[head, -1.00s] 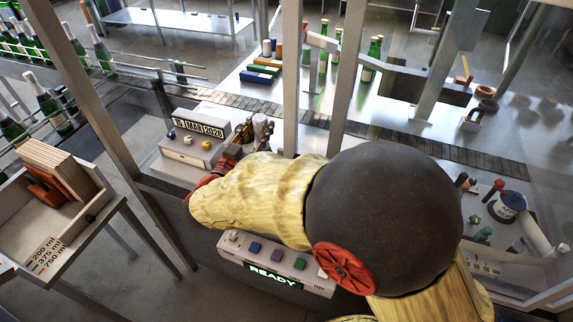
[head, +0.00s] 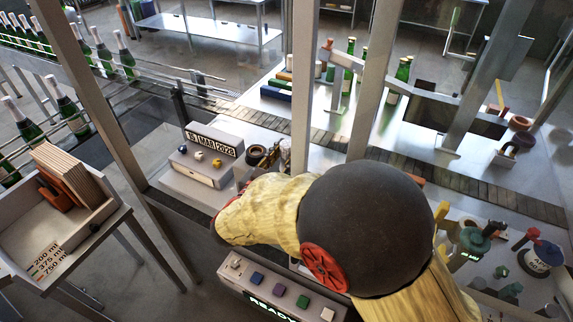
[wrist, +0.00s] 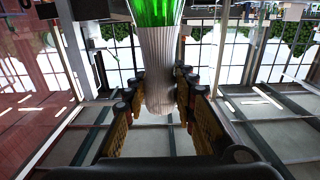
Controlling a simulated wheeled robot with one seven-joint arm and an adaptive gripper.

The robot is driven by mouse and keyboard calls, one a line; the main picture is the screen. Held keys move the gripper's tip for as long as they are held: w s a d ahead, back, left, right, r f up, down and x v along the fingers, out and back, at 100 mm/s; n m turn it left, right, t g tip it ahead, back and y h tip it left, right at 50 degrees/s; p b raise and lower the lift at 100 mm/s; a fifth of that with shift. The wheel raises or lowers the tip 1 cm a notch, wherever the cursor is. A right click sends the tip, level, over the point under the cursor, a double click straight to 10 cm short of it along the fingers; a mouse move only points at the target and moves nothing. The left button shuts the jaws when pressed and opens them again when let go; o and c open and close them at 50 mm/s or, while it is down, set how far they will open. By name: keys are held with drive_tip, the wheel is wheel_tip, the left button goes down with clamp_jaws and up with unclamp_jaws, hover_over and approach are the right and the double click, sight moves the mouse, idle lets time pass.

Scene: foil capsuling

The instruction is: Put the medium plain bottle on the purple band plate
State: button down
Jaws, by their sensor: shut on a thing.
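My gripper (wrist: 157,95) is shut on a green glass bottle (wrist: 158,12) in the wrist view. The fingers close from both sides around its pale, ribbed silver neck covering (wrist: 158,58); its lower body is out of frame. In the head view my gripper (head: 284,150) is mostly hidden behind my forearm, just right of the date panel, and the held bottle cannot be made out clearly. Other green bottles (head: 362,66) stand on the back table. I cannot pick out the purple band plate; coloured bars (head: 277,92) lie on that table, with their colours only partly clear.
Steel posts (head: 303,90) rise close by my arm. A slatted conveyor (head: 330,139) crosses behind it. The date panel box (head: 205,155) and a dark ring (head: 256,154) are at left, a button console (head: 280,290) in front. Jars and tools (head: 474,238) crowd the right.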

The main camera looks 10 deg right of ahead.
drive_tip(key=shift+f, duration=1.7)
drive_tip(key=shift+f+b, duration=0.2)
drive_tip(key=shift+b, duration=0.1)
drive_tip(key=c, duration=1.5)
unclamp_jaws()
drive_tip(key=shift+o, duration=0.2)
drive_tip(key=shift+r, duration=0.1)
drive_tip(key=v, duration=1.2)
drive_tip(key=shift+p, duration=0.35)
drive_tip(key=shift+s+a, duration=0.1)
drive_tip(key=shift+s, duration=0.05)
